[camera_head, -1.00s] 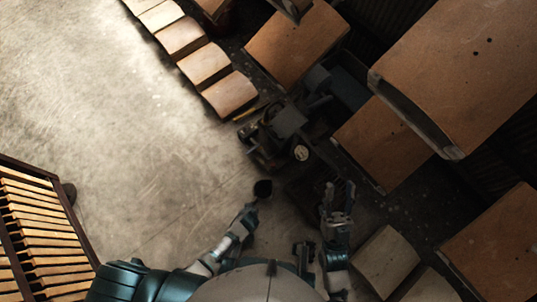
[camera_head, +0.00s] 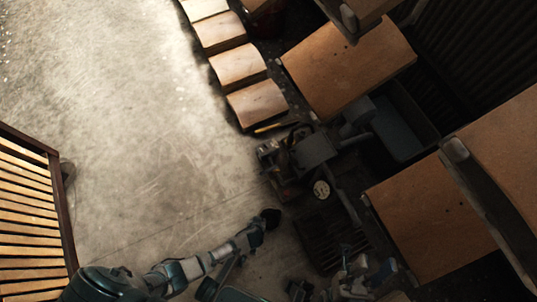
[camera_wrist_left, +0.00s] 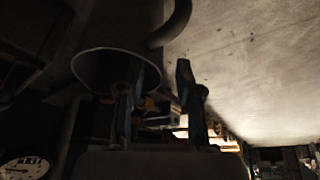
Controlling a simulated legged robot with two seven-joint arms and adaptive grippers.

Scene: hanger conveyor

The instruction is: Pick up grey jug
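The jug (camera_head: 270,217) is a small dark round shape at the end of my left arm in the head view. In the left wrist view the grey jug's round rim (camera_wrist_left: 88,52) faces the camera, with a curved handle above right. My left gripper (camera_wrist_left: 158,88) has its fingers apart. One finger overlaps the jug's opening and the other is to its right; whether either touches the jug is unclear. In the head view my left gripper (camera_head: 258,230) reaches the jug. My right gripper (camera_head: 368,264) is at the lower right, apart from the jug, with its fingers seemingly spread and nothing visible between them.
A dark machine with a round gauge (camera_head: 321,188) stands right of the jug. Large brown panels (camera_head: 350,60) fill the right side, with a row of smaller ones (camera_head: 257,103) at the top. A slatted wooden rack (camera_head: 25,215) stands at left. The concrete floor (camera_head: 140,130) between is clear.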

